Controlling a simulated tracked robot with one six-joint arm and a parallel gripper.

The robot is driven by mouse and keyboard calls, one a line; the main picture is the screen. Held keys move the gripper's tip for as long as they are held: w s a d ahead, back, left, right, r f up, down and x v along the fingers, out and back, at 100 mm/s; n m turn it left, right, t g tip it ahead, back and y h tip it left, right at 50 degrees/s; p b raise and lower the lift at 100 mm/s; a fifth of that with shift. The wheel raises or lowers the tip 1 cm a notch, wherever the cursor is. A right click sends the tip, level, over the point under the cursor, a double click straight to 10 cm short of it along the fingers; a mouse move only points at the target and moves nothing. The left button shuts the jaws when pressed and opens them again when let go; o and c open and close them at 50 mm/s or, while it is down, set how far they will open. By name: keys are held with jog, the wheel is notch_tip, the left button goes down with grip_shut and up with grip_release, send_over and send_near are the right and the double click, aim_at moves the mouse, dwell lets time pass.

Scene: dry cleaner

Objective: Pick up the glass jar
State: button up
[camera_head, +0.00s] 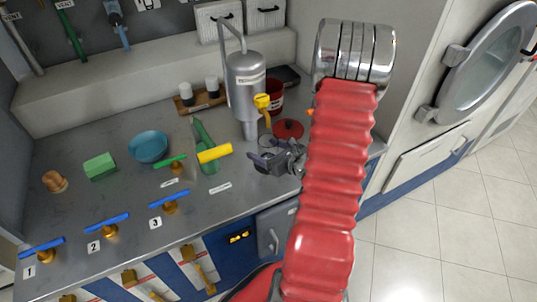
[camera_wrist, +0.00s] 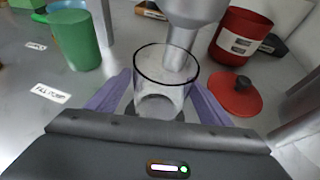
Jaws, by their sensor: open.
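The glass jar (camera_wrist: 164,84) is clear, open-topped and upright on the grey counter, in the middle of the wrist view. My gripper (camera_wrist: 160,97) is open, with one purple finger on each side of the jar. I cannot tell whether the fingers touch the glass. In the head view my gripper (camera_head: 268,158) is low over the counter's right part, and the jar is mostly hidden there behind it and the metal cylinder.
A metal cylinder (camera_head: 246,85) with a yellow valve stands right behind the jar. A red canister (camera_wrist: 240,38) and red lid (camera_wrist: 234,94) are at right. A green container (camera_wrist: 75,40) is at left. Blue-handled valves (camera_head: 107,224) line the counter's front edge.

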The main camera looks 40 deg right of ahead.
aim_at(262, 141)
jog(key=shift+x, duration=0.95)
jog(key=shift+c, duration=0.4)
jog(key=c, duration=1.2)
jog(key=shift+r, duration=0.2)
jog(key=shift+c, duration=0.2)
jog(key=shift+r, duration=1.65)
jog(key=shift+s+a+f, duration=0.1)
jog(key=shift+s+a, duration=0.05)
jog(key=shift+s, duration=2.8)
jog(key=shift+s+a+r, duration=0.1)
jog(key=shift+s+a, duration=0.05)
jog(key=shift+s, duration=2.8)
jog(key=shift+s+a+f, duration=0.1)
jog(key=shift+s+a, duration=0.05)
jog(key=shift+s, duration=2.8)
jog(key=shift+s, duration=0.1)
